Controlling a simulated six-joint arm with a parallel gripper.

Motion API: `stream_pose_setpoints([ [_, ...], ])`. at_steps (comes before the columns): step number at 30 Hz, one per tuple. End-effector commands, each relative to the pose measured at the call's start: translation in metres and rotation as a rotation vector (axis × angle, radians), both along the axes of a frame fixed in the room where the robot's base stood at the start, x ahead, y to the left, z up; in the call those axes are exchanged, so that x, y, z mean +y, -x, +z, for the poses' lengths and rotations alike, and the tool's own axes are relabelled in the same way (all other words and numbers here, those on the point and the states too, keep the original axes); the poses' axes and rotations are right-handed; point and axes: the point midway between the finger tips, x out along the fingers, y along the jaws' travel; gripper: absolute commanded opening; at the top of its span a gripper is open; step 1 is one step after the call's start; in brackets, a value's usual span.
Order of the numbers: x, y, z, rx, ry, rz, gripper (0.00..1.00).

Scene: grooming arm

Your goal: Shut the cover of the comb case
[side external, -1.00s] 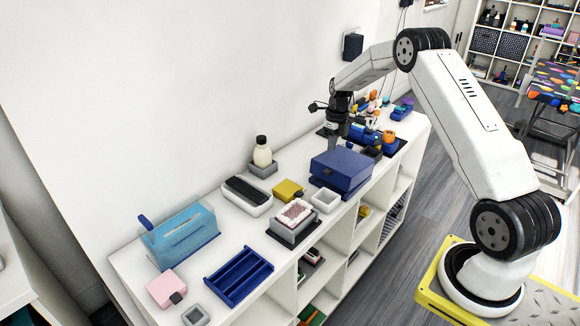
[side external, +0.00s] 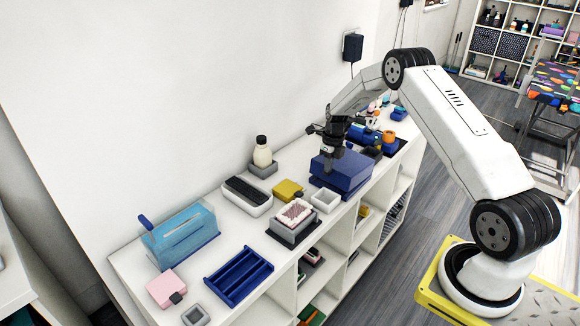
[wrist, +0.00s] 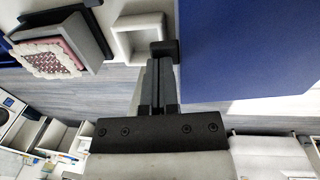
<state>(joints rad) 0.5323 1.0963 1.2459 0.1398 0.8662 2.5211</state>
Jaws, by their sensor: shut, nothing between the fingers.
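The comb case appears to be the dark blue box (side external: 343,173), right of the middle of the shelf top in the side view. Its cover (side external: 348,163) lies over the base and looks down or nearly down; I cannot tell whether a small gap is left. My gripper (side external: 328,168) points down at the cover's left part, shut and empty. Contact is not clear. In the wrist view the cover (wrist: 250,45) is a broad blue surface at the right, and my shut fingers (wrist: 163,55) are beside its left edge.
A small white open tray (side external: 326,199), a yellow box (side external: 288,190) and a grey box with a patterned pad (side external: 294,217) stand left of the case. The wall runs along the back.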

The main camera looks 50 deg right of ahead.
Motion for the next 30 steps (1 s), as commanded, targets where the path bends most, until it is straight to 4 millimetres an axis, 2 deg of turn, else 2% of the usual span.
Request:
stream_pose_setpoints([
  [8, 0.011, 0.000, -0.023, 0.003, -0.001, 0.001, 0.00],
  [17, 0.010, 0.000, -0.021, 0.000, 0.000, 0.000, 0.00],
  [23, 0.010, -0.001, -0.013, -0.002, 0.001, 0.000, 0.00],
  [30, 0.010, -0.001, 0.013, -0.002, 0.001, 0.001, 0.00],
])
